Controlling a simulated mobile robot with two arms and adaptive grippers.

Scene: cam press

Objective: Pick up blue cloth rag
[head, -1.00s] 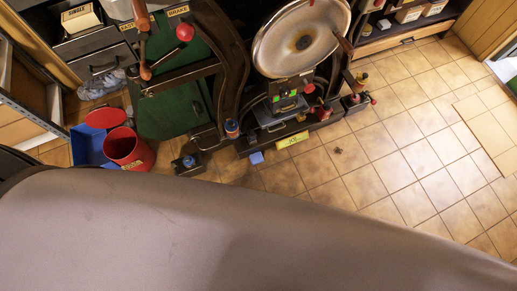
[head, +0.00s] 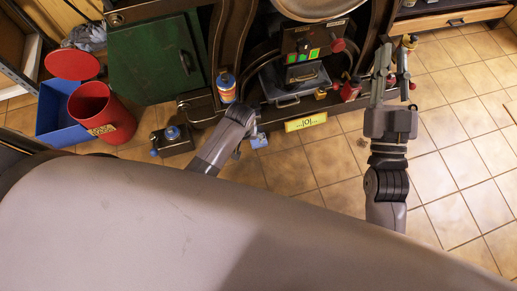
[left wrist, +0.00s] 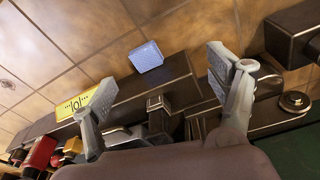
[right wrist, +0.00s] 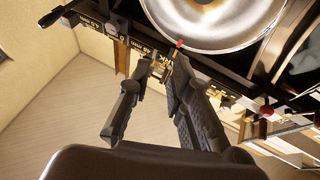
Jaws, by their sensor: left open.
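The blue cloth rag (head: 259,141) is a small light-blue folded piece on the tiled floor, at the foot of the press, left of the yellow plate. In the left wrist view, the rag (left wrist: 146,56) lies ahead of the fingertips, in the gap between them. My left gripper (left wrist: 152,86) is open and empty, apart from the rag. In the head view, my left gripper (head: 251,124) is partly hidden by its arm and is close beside the rag. My right gripper (head: 390,62) points up the picture, right of the press, its fingers apart and empty; its fingers (right wrist: 160,72) also show in the right wrist view.
The dark press base (left wrist: 140,100) runs close behind the rag, with a yellow plate (head: 306,122) on it. A blue-topped can (head: 226,86) stands close to the left arm. A red bin (head: 102,114) and blue box (head: 58,122) stand at left. Floor tiles (head: 455,150) are clear at right.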

